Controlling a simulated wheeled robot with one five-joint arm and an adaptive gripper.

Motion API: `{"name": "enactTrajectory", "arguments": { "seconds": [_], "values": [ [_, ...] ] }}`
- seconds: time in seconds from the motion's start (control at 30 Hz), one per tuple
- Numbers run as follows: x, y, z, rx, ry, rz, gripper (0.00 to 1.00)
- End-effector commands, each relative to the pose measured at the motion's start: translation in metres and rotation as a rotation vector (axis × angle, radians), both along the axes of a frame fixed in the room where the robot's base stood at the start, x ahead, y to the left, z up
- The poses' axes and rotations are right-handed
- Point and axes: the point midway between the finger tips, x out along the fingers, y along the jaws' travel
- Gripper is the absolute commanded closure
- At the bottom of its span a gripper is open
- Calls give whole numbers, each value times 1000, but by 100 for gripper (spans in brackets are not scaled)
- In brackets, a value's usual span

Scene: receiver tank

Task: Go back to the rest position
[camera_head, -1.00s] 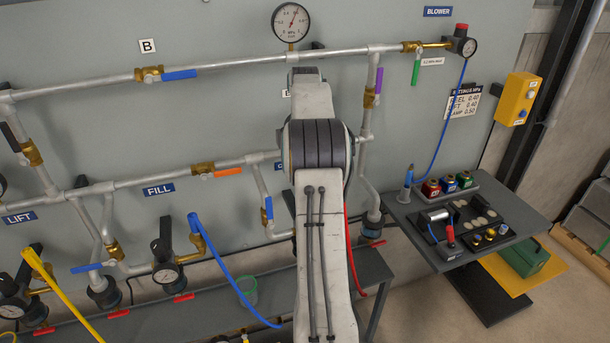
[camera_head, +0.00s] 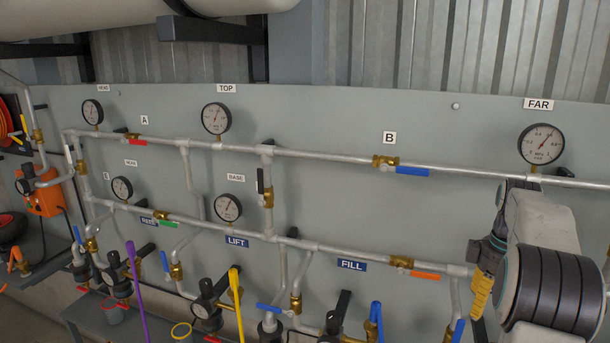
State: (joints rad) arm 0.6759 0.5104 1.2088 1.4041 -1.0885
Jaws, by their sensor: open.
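My arm is at the right edge of the head view, bent, with its dark ribbed joint in front of the pipes. My gripper (camera_head: 480,296) hangs beside it, with yellow fingers pointing down, near the right end of the lower pipe. Its jaws are open and nothing shows between them. The fingers are small and partly hidden by my arm, and I cannot tell how far they are from the panel.
A grey panel (camera_head: 330,205) carries pipes, gauges and valves. The FAR gauge (camera_head: 541,144) is above my arm. A blue lever (camera_head: 412,171) and an orange lever (camera_head: 425,275) are to its left.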

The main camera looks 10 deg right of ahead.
Motion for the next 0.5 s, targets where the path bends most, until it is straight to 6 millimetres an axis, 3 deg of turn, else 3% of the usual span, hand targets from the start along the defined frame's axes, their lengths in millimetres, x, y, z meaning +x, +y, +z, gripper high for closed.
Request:
{"name": "enactTrajectory", "arguments": {
  "seconds": [0.03,0.27,0.5],
  "values": [
    [0,20,10,-9,-14,-10,38],
    [-14,101,35,-35,-81,-96,38],
    [-51,177,43,-33,-158,-184,38]
  ]
}}
